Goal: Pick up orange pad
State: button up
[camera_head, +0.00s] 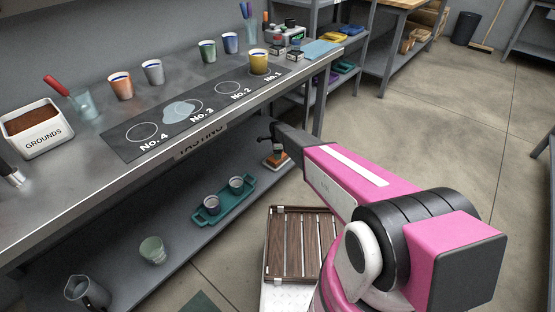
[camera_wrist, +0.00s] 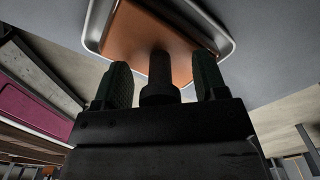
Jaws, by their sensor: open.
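The orange pad (camera_wrist: 135,38) looks flat and brownish-orange in the wrist view and lies in a shallow metal tray (camera_wrist: 228,42) with a raised rim. In the head view a small orange patch (camera_head: 278,155) shows by the lower shelf, just beyond the end of my arm. My gripper (camera_wrist: 162,75) is open, its two dark green fingers apart and pointing at the pad. A dark round post (camera_wrist: 160,88) stands between the fingers in front of the pad; whether it touches the pad is unclear. In the head view my gripper (camera_head: 267,139) is small and dark, partly merged with things there.
The lower shelf holds a teal tray (camera_head: 209,217) with metal cups, a pale green cup (camera_head: 152,250) and a metal pitcher (camera_head: 86,292). The bench top (camera_head: 190,82) above carries several cups and a grounds bin (camera_head: 33,128). Open floor (camera_head: 430,120) lies to the right.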

jog(key=c, duration=1.1)
jog(key=shift+o, duration=0.2)
jog(key=shift+r, duration=0.1)
jog(key=shift+r, duration=0.45)
jog(key=r, duration=0.3)
jog(key=shift+s+a+r, duration=0.1)
jog(key=shift+s+r, duration=0.1)
jog(key=shift+r, duration=0.15)
jog(key=s+a+r, duration=0.6)
jog(key=s+a, duration=0.1)
jog(key=a, duration=0.1)
jog(key=w+d, duration=0.5)
jog(key=w+d+f, duration=0.1)
jog(key=w+d, duration=0.1)
jog(key=d, duration=0.1)
jog(key=shift+w+d, duration=0.1)
jog(key=shift+w, duration=0.15)
jog(key=shift+f, duration=4.25)
